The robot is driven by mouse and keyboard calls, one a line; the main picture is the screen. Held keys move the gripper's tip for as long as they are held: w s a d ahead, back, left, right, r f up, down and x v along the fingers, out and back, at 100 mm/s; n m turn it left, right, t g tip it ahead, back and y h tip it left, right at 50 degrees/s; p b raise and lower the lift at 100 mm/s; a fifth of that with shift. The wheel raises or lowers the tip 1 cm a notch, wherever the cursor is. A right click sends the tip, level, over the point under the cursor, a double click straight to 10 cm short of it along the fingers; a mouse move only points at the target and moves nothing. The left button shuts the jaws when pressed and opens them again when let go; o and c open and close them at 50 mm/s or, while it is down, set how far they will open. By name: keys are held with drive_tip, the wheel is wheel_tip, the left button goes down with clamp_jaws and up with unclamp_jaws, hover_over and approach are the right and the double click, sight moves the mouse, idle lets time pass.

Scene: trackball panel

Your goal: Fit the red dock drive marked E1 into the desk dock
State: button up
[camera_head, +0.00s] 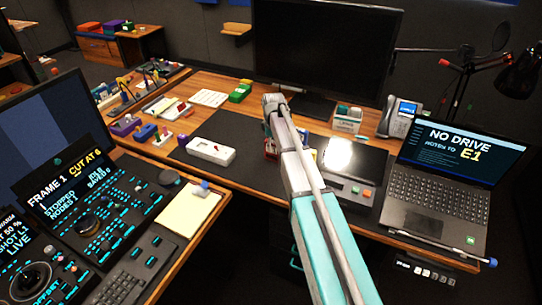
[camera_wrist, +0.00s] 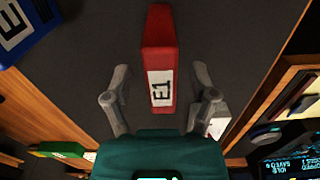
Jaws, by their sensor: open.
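The red drive marked E1 (camera_wrist: 160,60) lies between the two separated fingers of my gripper (camera_wrist: 160,84) in the wrist view, its label facing the camera. Dark gaps show between the drive and each finger. In the head view a small red part of the drive (camera_head: 268,152) shows at the left edge of my arm; the rest is hidden, and so are my fingers. A dark flat box (camera_head: 350,186) with a bright patch on top and small front buttons stands left of the laptop; it looks like the desk dock. Its slot cannot be made out.
A blue block with a lettered label (camera_wrist: 20,28) lies near the red drive. The laptop (camera_head: 436,200) shows "NO DRIVE" and "E1". A monitor (camera_head: 325,45) and a phone (camera_head: 402,118) stand behind.

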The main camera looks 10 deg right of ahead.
drive_tip(key=shift+f+b, duration=0.4)
drive_tip(key=shift+f, duration=0.25)
clamp_jaws()
idle(0.4)
